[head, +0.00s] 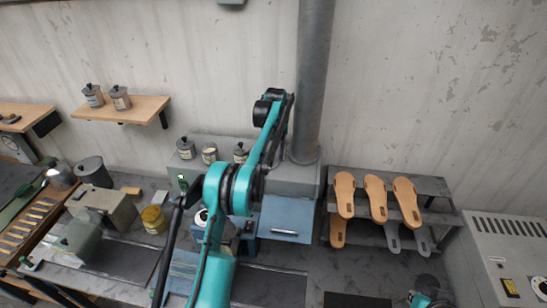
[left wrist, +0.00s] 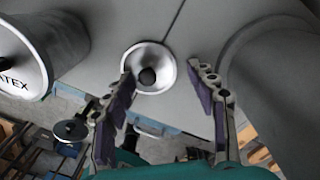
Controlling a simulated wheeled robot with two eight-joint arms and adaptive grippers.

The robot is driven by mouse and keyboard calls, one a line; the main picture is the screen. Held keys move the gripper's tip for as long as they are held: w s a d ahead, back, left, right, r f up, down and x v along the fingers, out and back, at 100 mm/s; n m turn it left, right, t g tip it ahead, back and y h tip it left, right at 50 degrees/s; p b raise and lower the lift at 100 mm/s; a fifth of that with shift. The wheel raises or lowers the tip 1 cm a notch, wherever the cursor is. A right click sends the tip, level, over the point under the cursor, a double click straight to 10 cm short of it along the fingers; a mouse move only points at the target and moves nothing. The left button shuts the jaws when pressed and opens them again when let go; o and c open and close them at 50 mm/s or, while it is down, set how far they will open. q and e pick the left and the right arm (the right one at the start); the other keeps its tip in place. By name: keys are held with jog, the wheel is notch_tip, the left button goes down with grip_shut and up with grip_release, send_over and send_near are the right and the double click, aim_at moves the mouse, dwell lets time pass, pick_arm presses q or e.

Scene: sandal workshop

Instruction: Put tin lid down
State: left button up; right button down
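A round silvery tin lid (left wrist: 135,60) with a black knob shows in the left wrist view. It appears to lie on the grey top (left wrist: 110,60) of a box-like unit. My left gripper (left wrist: 162,75) is open, with its purple-padded fingers apart and empty. The lid sits just beyond the fingertips, nearer the left finger; I cannot tell whether they touch. In the head view my left arm reaches to the back wall unit and hides the lid and fingers.
A lidded tin with lettering (left wrist: 50,50) stands left of my left gripper. A thick grey pipe (head: 314,80) rises close on its right. Several tins line the unit's top, including one beside my forearm (head: 240,153). A sandal rack (head: 440,188) stands at right.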

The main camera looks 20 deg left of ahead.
pick_arm(q)
jog(key=shift+r, duration=0.1)
notch_tip(320, 180, up, 11)
jog(key=p, duration=0.1)
notch_tip(320, 180, up, 7)
jog(key=n+t, duration=0.1)
jog(key=n, duration=0.3)
send_over(274, 161)
jog(key=s+d, duration=0.2)
jog(key=d, duration=0.1)
jog(key=s+d+r+n+t, duration=0.1)
jog(key=s+d+r+n, duration=0.2)
jog(key=s, duration=0.1)
jog(key=s+d+f+n+t, duration=0.1)
jog(key=s+d+n, duration=0.1)
jog(key=s+n, duration=0.35)
jog(key=s+d+f+n+t, duration=0.1)
jog(key=s+d+n, duration=0.15)
jog(key=s, duration=0.55)
jog(key=s+d+f+n+t, duration=0.1)
jog(key=s+d+n+t, duration=0.2)
jog(key=s, duration=0.4)
jog(key=s+d+f+n, duration=0.2)
jog(key=s+f+n, duration=0.5)
jog(key=s+f, duration=0.3)
jog(key=shift+s+t, duration=0.3)
jog(key=shift+s, duration=0.4)
jog(key=shift+d+f, duration=0.1)
